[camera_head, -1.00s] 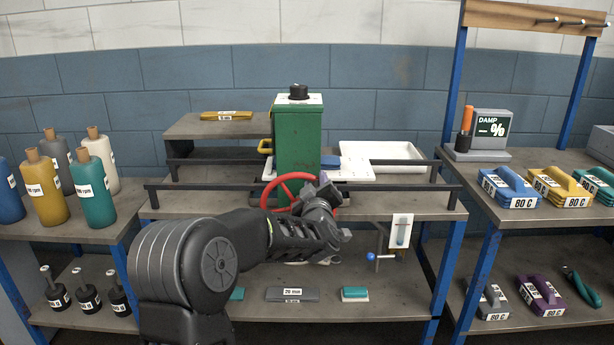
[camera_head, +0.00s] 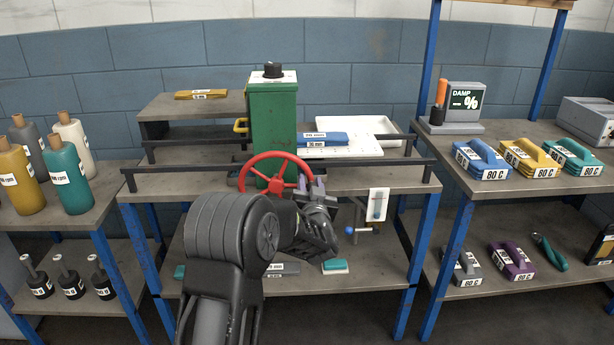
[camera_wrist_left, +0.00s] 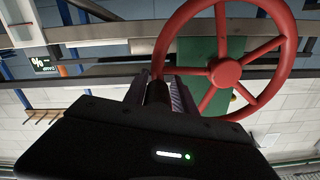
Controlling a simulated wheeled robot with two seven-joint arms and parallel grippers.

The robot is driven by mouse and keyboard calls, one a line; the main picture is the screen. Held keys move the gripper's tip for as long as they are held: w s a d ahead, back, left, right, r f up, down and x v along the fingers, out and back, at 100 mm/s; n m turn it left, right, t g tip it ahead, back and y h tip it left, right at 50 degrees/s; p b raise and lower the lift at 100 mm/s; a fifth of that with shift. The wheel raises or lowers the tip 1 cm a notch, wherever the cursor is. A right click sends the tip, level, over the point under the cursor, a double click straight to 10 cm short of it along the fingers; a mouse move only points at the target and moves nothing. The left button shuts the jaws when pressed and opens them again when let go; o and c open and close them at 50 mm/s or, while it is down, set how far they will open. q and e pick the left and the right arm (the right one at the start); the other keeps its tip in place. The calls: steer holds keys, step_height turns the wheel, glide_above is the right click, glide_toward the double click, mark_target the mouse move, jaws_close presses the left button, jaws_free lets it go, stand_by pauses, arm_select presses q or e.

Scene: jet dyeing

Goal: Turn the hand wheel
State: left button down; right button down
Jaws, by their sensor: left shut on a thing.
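The red hand wheel (camera_head: 277,155) stands upright on the front of the green box-shaped housing (camera_head: 273,120). Its spokes and hub (camera_wrist_left: 225,73) show in the left wrist view. My left gripper (camera_head: 312,188) is at the right side of the wheel, shut on its rim. In the left wrist view the fingers (camera_wrist_left: 165,88) meet the rim at the wheel's left side; the exact contact is partly hidden by the gripper body. My forearm covers the area below the wheel in the head view. My right gripper is not in view.
A dark rail (camera_head: 380,163) runs across the bench just behind the wheel. A white tray (camera_head: 370,125) and a blue block (camera_head: 325,138) lie to the right. A small card (camera_head: 378,204) and a blue-knobbed valve (camera_head: 349,230) sit right of my gripper.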

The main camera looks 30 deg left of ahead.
arm_select(q)
steer(key=shift+w+d+f+m, duration=0.15)
steer(key=shift+d+f+m, duration=0.1)
steer(key=shift+m, duration=0.3)
steer(key=shift+w+d+f+m, duration=0.15)
steer(key=shift+f+m, duration=0.1)
steer(key=shift+m, duration=0.3)
steer(key=c, duration=1.5)
jaws_free()
steer(key=shift+t, duration=0.3)
steer(key=o, duration=0.4)
steer(key=shift+w+f, duration=0.1)
steer(key=shift+c, duration=0.2)
steer(key=shift+a+f, duration=0.1)
steer(key=v, duration=0.8)
